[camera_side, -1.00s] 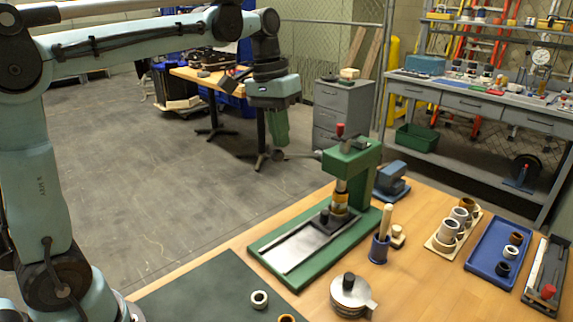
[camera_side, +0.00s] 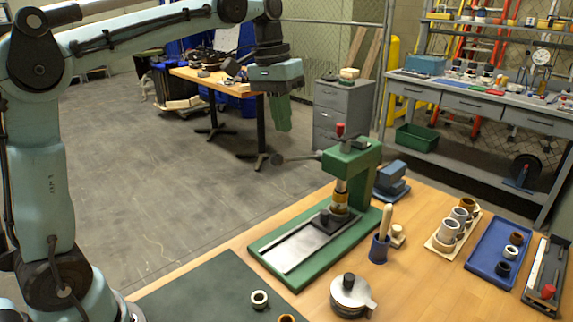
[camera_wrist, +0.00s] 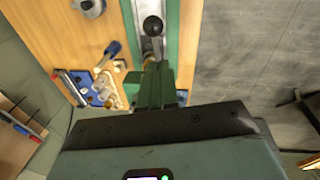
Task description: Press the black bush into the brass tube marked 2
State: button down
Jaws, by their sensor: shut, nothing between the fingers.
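My gripper (camera_side: 281,127) hangs shut and empty to the left of the green arbor press (camera_side: 366,165), above its lever in the side view. A brass-coloured tube-like part (camera_side: 341,198) stands under the press ram; no number is readable on it. A black ring (camera_side: 502,268) lies in the blue tray (camera_side: 482,262). A brown-brass tube (camera_side: 467,204) and two grey ones stand on a wooden rack (camera_side: 438,246).
The press lever (camera_side: 298,157) sticks out left, below my gripper. A round metal pot (camera_side: 350,295), a blue cup with a wooden handle (camera_side: 380,246) and a red-knobbed fixture (camera_side: 547,285) stand on the table.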

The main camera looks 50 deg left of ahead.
aim_at(273, 155)
jog(key=shift+s+r+m+t, duration=0.65)
jog(key=shift+s+r, duration=1.05)
jog(key=shift+r, duration=3.55)
jog(key=shift+y, duration=0.4)
jog(key=f, duration=0.8)
jog(key=w+f, duration=0.1)
jog(key=f, duration=0.3)
jog(key=shift+d+f, duration=0.15)
jog(key=shift+d, duration=0.25)
jog(key=shift+s+d+f, duration=0.1)
jog(key=shift+s+f, duration=0.1)
jog(key=shift+f, duration=0.4)
jog(key=shift+s+d+f+t, duration=0.1)
jog(key=shift+s+f+t, duration=0.2)
jog(key=shift+f, duration=0.55)
